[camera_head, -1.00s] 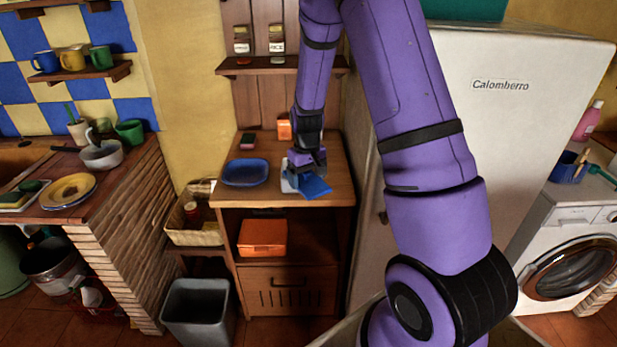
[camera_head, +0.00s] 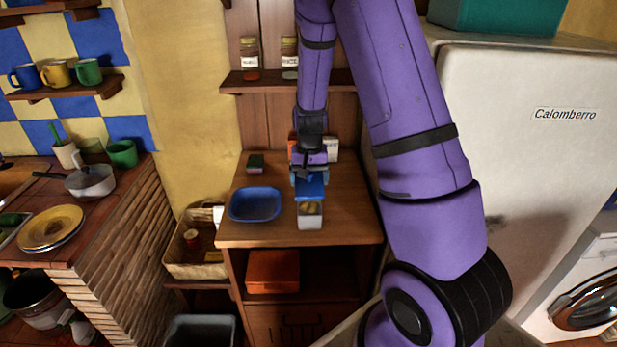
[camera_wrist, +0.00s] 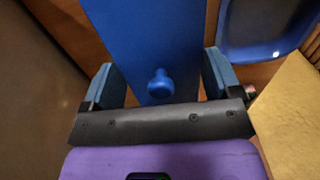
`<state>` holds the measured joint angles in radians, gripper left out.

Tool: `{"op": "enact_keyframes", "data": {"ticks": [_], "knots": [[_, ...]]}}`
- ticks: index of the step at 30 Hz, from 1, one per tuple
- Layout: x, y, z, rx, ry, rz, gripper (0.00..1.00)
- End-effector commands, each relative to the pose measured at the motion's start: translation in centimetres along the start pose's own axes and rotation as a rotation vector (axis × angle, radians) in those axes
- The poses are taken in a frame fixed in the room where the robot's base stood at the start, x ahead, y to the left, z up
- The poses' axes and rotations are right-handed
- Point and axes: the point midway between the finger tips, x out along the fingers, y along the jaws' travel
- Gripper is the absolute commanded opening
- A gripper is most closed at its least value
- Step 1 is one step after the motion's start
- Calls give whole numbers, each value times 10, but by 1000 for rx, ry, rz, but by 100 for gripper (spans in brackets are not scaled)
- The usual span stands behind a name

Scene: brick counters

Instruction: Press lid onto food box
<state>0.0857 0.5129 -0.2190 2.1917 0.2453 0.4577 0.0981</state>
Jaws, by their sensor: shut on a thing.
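The blue lid (camera_head: 311,187) with a small round knob is held by my gripper (camera_head: 308,176) above the back part of the food box. In the wrist view the lid (camera_wrist: 148,40) lies between my two spread fingers (camera_wrist: 163,82), which sit at its side edges. The white food box (camera_head: 310,223) stands upright on the wooden cabinet top, near its front edge. Yellowish food shows through the uncovered front part of its opening. The back of the box is hidden by the lid and gripper. I cannot tell whether the lid touches the box.
A blue tray (camera_head: 255,204) lies left of the box, and it also shows in the wrist view (camera_wrist: 240,47). A small dark-green and pink item (camera_head: 255,163) lies behind the tray. The white fridge (camera_head: 530,150) stands right of the cabinet (camera_head: 345,228). Cabinet top right of the box is clear.

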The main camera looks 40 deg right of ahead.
Motion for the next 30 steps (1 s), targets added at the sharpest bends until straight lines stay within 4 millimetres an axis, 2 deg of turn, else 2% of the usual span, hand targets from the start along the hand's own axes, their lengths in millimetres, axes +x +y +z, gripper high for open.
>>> {"op": "enact_keyframes", "data": {"ticks": [18, 30], "knots": [[49, 0, 0, -2, -1, 1, 58], [57, 0, 0, -2, 0, 0, 58]]}}
